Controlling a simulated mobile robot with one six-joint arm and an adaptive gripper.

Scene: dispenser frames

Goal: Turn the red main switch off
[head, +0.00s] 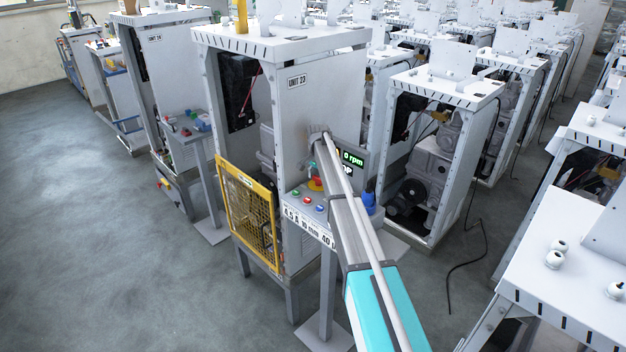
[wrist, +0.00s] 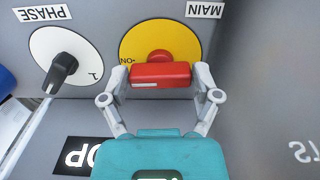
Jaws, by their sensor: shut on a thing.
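The red main switch (wrist: 158,74) sits on a round yellow plate (wrist: 185,42) on the grey panel in the wrist view. The MAIN label (wrist: 204,10) appears upside down there. The red handle lies crosswise, with a white mark near its left end, and the ON marking is at the plate's left. My gripper (wrist: 162,80) is shut on the handle, one finger at each end.
A black selector switch (wrist: 62,67) on a white plate, labelled PHASE, is left of the main switch. The UNIT 23 cabinet (head: 325,100) has a yellow mesh guard (head: 247,212) and a button console (head: 300,200). A display (head: 352,159) reads 0 rpm. Open floor (head: 90,230) lies left.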

